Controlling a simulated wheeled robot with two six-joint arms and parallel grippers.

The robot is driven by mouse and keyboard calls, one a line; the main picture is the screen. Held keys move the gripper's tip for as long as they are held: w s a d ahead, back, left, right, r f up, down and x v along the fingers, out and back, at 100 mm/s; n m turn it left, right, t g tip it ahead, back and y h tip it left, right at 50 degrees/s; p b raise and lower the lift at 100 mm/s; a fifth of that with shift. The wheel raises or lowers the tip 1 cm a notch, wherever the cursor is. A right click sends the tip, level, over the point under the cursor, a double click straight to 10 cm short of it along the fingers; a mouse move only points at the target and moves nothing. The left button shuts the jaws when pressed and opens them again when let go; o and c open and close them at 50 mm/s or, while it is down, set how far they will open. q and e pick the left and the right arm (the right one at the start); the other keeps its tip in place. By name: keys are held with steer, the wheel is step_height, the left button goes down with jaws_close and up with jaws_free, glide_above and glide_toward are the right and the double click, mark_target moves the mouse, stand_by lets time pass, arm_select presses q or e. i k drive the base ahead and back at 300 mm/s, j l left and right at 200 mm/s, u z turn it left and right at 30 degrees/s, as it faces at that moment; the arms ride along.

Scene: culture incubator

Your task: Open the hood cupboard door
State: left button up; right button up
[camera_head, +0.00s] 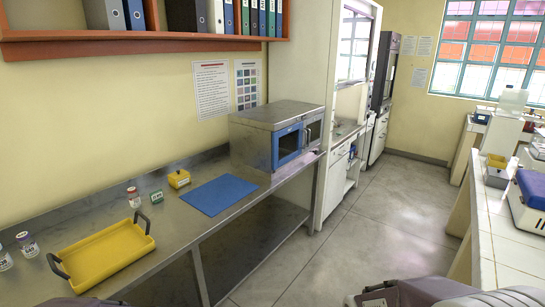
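A white hood (301,65) with a glass window stands past the far end of the steel bench. Below its work surface is a white cupboard with a door front (334,187), seen at a steep angle; small handles are hard to make out. To its right, a shelf-like recess shows. A taller dark-framed hood (386,75) stands farther back, with a white cupboard (378,140) below it. Grey parts of my arms show at the bottom edge, left and right. Neither gripper's fingertips are visible, and both are away from the cupboards.
The steel bench (232,218) on the left holds a yellow tray (103,258), a blue mat (219,194), small bottles and a steel incubator box (262,137). A white bench (498,225) bounds the right. The grey floor (345,245) between is clear.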

mark_target(336, 184)
steer(key=i+l+z, duration=0.2)
steer(key=i+z, duration=0.2)
steer(key=i, duration=0.3)
steer(key=i+z, duration=0.45)
steer(key=i, duration=0.25)
steer(key=i+j+z, duration=0.4)
steer(key=i, duration=0.3)
steer(key=i+l+u, duration=0.45)
steer(key=i, duration=0.3)
steer(key=i+l+u, duration=0.45)
steer(key=i+l, duration=0.25)
steer(key=i+l+u, duration=0.45)
steer(key=l, duration=0.5)
steer(key=i+l, duration=0.2)
steer(key=l, duration=0.2)
steer(key=i+l, duration=0.15)
steer(key=l, duration=0.2)
steer(key=i+l, duration=0.2)
steer(key=l, duration=0.2)
steer(key=i+l, duration=0.15)
steer(key=l, duration=0.25)
steer(key=i+l, duration=0.2)
steer(key=l, duration=0.15)
steer(key=i+l, duration=0.2)
steer(key=l, duration=0.2)
steer(key=i+l, duration=0.15)
steer(key=l, duration=0.25)
steer(key=u, duration=1.35)
